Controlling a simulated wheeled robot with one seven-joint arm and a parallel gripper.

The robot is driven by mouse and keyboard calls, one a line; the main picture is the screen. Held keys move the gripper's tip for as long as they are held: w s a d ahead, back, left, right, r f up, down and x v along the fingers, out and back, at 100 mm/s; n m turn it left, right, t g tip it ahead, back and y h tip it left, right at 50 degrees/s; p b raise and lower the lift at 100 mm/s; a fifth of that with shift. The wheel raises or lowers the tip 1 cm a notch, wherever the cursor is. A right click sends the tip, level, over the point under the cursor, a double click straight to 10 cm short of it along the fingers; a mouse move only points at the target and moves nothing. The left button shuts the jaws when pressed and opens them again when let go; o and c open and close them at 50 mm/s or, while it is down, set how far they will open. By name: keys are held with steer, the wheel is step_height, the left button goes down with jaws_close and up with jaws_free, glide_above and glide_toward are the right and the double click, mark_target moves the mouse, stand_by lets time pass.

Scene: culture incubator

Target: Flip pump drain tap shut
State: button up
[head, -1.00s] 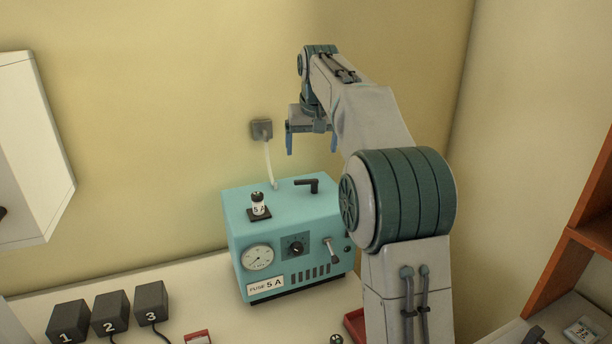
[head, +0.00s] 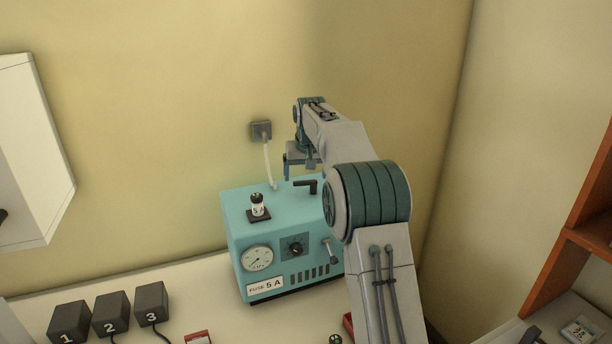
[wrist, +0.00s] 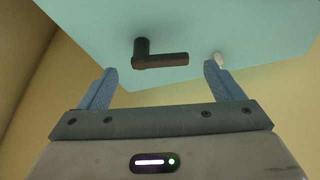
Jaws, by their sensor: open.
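The teal pump (head: 270,222) stands on the bench against the wall. A black L-shaped tap handle (head: 307,186) sits on the pump's top near its back right. In the wrist view the black handle (wrist: 160,60) lies ahead of and between my fingers, its arm pointing right. My gripper (head: 302,168) is open and empty, pointing down just above and behind the handle in the head view. Its two blue fingers also show in the wrist view (wrist: 160,82), apart from the handle.
A fuse holder (head: 258,206) stands on the pump's top left. A white cord runs from the wall socket (head: 261,130) to the pump's back. Numbered black blocks (head: 111,313) are at the front left. An orange shelf (head: 572,250) is at right.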

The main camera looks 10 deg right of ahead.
steer(key=shift+x, duration=1.1)
steer(key=c, duration=1)
steer(key=shift+r, duration=0.1)
steer(key=shift+s+d+n+y+p, duration=0.1)
steer(key=shift+s+n+y+p, duration=0.15)
steer(key=shift+n, duration=0.5)
steer(key=shift+s+d+n+y+p, duration=0.15)
steer(key=shift+n+y, duration=0.2)
steer(key=shift+n, duration=0.4)
steer(key=shift+w+a, duration=0.1)
